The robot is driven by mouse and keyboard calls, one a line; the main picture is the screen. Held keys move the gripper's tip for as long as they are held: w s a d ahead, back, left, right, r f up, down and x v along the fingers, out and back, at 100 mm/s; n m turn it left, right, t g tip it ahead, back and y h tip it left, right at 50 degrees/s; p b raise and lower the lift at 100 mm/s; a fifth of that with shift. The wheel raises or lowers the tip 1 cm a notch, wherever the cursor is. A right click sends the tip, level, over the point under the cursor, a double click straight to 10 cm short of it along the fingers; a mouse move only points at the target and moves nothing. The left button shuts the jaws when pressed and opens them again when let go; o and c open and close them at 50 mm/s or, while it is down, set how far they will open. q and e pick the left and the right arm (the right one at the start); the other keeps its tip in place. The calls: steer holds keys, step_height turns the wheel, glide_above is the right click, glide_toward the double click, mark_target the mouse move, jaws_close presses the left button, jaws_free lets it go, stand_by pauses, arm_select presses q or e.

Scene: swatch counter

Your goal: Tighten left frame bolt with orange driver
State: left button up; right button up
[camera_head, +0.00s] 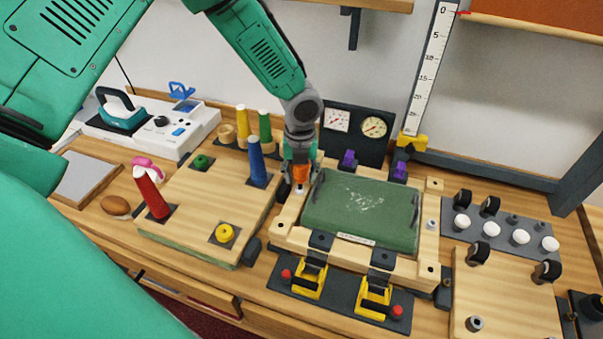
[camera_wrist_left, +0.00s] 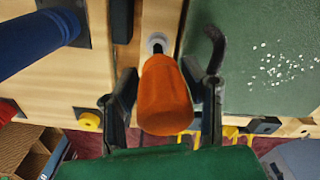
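My left gripper (camera_head: 300,178) points down over the left rail of the wooden frame (camera_head: 288,215). Its fingers (camera_wrist_left: 165,85) are closed around the upright orange driver (camera_wrist_left: 165,100), which also shows in the head view (camera_head: 300,173). The driver's lower end is at the pale round left frame bolt (camera_wrist_left: 156,41); whether it is seated in it I cannot tell. The bolt shows as a small light spot under the driver in the head view (camera_head: 299,190). My right gripper is not in view.
A green panel (camera_head: 360,205) lies inside the frame. Yellow clamps (camera_head: 309,280) stand in front. Two gauges (camera_head: 356,125) stand behind.

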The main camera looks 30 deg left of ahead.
arm_select(q)
steer(key=n, duration=0.4)
steer(key=shift+w, duration=0.2)
steer(key=n, duration=0.4)
steer(key=shift+w, duration=0.2)
steer(key=n, duration=0.7)
steer(key=shift+w+d, duration=0.15)
steer(key=shift+w, duration=0.1)
jaws_close()
steer(key=m, duration=0.3)
steer(key=shift+s, duration=0.2)
steer(key=shift+r, duration=3.35)
